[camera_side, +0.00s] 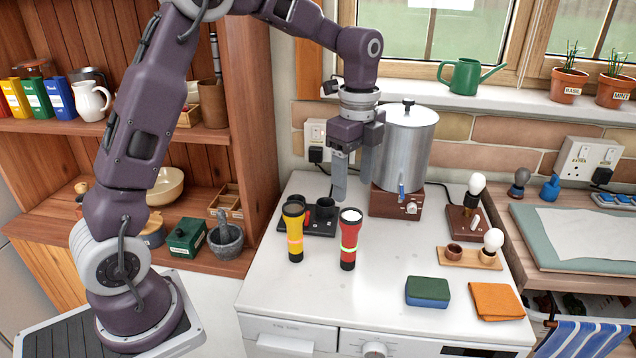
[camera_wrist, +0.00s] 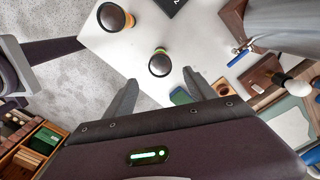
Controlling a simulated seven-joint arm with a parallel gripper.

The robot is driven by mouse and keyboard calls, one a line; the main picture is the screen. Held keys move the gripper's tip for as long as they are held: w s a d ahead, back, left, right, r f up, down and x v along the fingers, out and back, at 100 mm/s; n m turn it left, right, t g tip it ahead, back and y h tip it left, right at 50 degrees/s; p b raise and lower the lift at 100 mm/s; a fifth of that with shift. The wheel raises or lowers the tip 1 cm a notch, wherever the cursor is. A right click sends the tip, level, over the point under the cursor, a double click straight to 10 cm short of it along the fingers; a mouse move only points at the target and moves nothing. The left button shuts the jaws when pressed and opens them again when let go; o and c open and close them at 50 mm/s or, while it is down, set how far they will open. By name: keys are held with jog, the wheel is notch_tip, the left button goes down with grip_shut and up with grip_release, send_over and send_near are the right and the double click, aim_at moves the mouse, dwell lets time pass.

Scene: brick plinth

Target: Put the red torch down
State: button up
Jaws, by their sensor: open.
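My gripper (camera_side: 353,180) is open and empty, pointing down, higher than the torches and apart from the red one.
A black stand with dark cups (camera_side: 325,208) is behind the torches. A metal urn (camera_side: 403,145) on a brown base stands close right of my gripper. A sponge (camera_side: 427,292), an orange cloth (camera_side: 497,300) and bulb holders (camera_side: 468,257) lie to the right. The worktop's front left is clear.

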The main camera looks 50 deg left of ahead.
jog(key=s+d+r+n+t, duration=0.1)
jog(key=s+d+r+n, duration=0.1)
jog(key=s+r+n, duration=0.3)
jog(key=s+d+r+n+t, duration=0.2)
jog(key=s+n, duration=0.8)
jog(key=s, duration=1.1)
jog(key=t, duration=0.2)
jog(key=shift+r+n+t, duration=0.15)
jog(key=shift+n+t, duration=0.15)
jog(key=shift+n, duration=0.1)
